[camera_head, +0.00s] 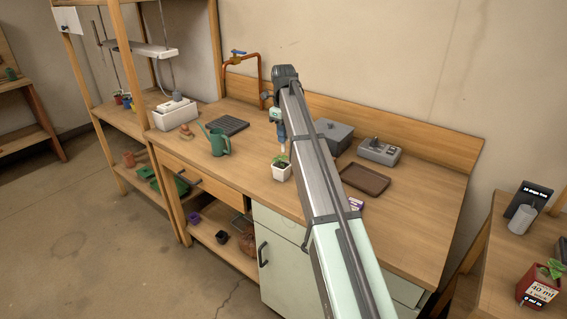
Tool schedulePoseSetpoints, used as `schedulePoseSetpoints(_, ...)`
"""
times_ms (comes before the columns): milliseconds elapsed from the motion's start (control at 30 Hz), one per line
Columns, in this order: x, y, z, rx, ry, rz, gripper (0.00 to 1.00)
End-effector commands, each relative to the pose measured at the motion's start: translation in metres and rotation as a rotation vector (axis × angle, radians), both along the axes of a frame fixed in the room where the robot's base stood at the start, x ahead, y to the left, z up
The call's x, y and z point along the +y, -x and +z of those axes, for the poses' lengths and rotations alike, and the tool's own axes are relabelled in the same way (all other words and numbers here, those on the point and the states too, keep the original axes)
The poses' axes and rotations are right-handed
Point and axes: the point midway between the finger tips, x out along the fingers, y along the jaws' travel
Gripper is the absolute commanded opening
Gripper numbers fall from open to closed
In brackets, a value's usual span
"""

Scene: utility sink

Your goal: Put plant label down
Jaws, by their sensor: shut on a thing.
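My gripper (283,139) points down over the workbench, just above and behind a small white pot (282,173) with a green seedling (281,160). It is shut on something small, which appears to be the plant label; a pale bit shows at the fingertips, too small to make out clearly. I cannot tell whether it touches the seedling or the pot. My arm crosses the bench from the lower right and hides part of the top.
On the bench (240,170) are a green watering can (218,142), a dark seed tray (224,125), a brown tray (364,179), a grey box (335,134) and a grey device (379,151). A copper pipe with a blue-handled tap (238,53) stands behind. Bare wood lies left of the pot.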

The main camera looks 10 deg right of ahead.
Motion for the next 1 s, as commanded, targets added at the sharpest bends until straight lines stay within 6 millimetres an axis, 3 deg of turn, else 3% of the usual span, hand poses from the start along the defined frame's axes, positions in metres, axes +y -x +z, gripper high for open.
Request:
schedulePoseSetpoints(233,0.0,0.001,-0.041,0.001,0.001,0.001,0.0)
schedulePoseSetpoints(467,0.0,0.001,-0.057,0.0,0.0,0.001,0.0)
schedulePoseSetpoints(700,0.0,0.001,-0.084,0.0,0.0,0.001,0.0)
schedulePoseSetpoints(1000,0.0,0.0,-0.087,-0.001,0.0,0.001,0.0)
